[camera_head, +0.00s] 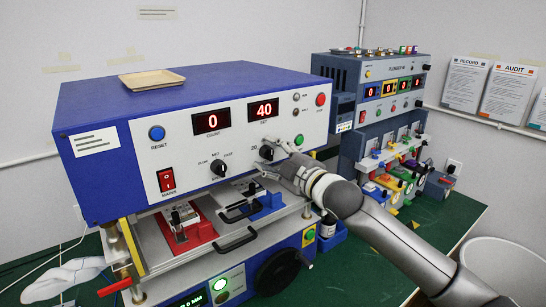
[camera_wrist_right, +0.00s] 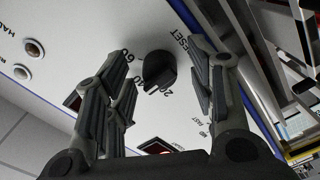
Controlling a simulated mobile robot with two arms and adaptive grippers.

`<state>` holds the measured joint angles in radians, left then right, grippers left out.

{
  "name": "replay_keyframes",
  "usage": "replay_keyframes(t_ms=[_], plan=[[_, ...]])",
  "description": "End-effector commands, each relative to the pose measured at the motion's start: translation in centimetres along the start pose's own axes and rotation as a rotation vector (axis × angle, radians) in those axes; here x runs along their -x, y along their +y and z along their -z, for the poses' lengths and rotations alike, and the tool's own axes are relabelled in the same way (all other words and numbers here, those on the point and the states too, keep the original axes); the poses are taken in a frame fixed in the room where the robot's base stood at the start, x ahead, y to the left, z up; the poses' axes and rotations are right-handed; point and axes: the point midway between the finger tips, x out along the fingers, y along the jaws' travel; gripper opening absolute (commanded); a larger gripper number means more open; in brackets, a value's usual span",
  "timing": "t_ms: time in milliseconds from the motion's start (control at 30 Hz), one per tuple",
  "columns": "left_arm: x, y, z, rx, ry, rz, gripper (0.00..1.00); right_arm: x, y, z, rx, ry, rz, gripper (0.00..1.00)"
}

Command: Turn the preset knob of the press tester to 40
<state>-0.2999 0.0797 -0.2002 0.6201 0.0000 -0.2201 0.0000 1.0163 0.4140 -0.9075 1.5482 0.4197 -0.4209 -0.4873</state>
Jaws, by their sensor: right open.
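The blue and white press tester (camera_head: 280,85) stands on the green table. Its SET display (camera_head: 264,109) reads 40 and its COUNT display (camera_head: 211,121) reads 0. The black preset knob (camera_head: 266,152) is below the SET display; it also shows in the right wrist view (camera_wrist_right: 158,70), with numbers such as 60, 40 and 20 printed around it. My right gripper (camera_head: 276,160) is open at the panel, and in the wrist view its fingers (camera_wrist_right: 162,68) stand apart on either side of the knob. I see no contact with the knob. My left gripper is not in view.
A green button (camera_head: 299,140) is close to my right gripper. Red and blue fixtures sit on the tray below. Another tester (camera_head: 385,92) stands behind at right.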

Motion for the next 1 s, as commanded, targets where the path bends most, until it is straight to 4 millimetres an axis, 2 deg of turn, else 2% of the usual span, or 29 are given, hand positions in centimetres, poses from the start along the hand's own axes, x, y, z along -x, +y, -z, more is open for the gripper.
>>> replay_keyframes(t_ms=[167,267,700,833,1000], plan=[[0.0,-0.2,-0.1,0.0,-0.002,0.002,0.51,0.5,0.0,0.0,0.0,0.001,0.0,0.51],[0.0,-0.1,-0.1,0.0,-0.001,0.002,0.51,1.5,0.0,-0.1,0.0,0.0,0.0,0.51],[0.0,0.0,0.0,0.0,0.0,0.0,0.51,9.1,-0.1,-0.1,0.001,-0.002,0.001,0.51],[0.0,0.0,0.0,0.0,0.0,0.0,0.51,10.7,-0.1,-0.1,0.0,-0.001,0.001,0.51],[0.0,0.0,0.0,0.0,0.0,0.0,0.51,11.8,0.0,0.0,0.0,0.0,0.0,0.51]])
